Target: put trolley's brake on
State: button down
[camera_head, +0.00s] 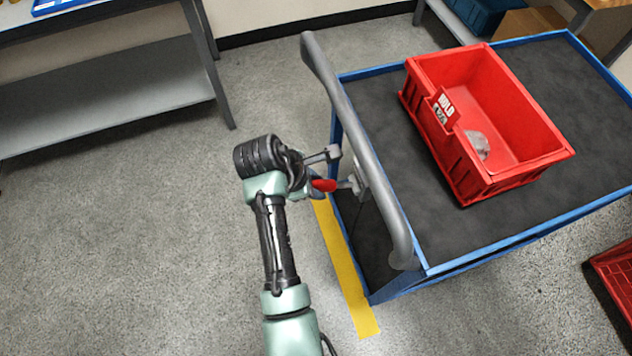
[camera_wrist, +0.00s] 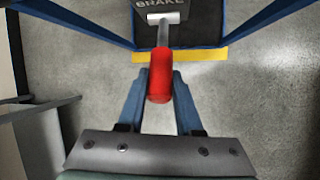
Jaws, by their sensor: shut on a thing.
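The trolley (camera_head: 372,97) has a blue frame, a dark top and a grey push handle (camera_head: 352,130) along its left end. Its brake lever has a red grip (camera_head: 323,185) sticking out from the trolley's left end, below the push handle. In the wrist view the red grip (camera_wrist: 160,86) points toward me from a grey shaft, under a dark plate (camera_wrist: 195,22) marked "BRAKE". My gripper (camera_wrist: 160,92) is shut on the red grip, with one blue finger on each side. In the head view my gripper (camera_head: 318,186) is partly hidden by my wrist.
A red crate (camera_head: 520,165) with a "HOLD" label stands on the trolley top. Yellow tape (camera_head: 345,270) runs along the floor at the trolley's left end. A grey workbench (camera_head: 110,98) stands at the upper left. Another red crate (camera_head: 618,275) is at the right edge. Floor at left is clear.

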jog(key=shift+f, duration=0.15)
notch_tip(320, 180, down, 10)
jog(key=n+t+h+b, duration=0.1)
jog(key=t+h+b, duration=0.3)
jog(key=h+b, duration=0.7)
jog(key=shift+f+b, duration=0.15)
jog(key=shift+b, duration=0.65)
jog(key=c, duration=0.6)
grip_release()
jog(key=shift+d, duration=0.1)
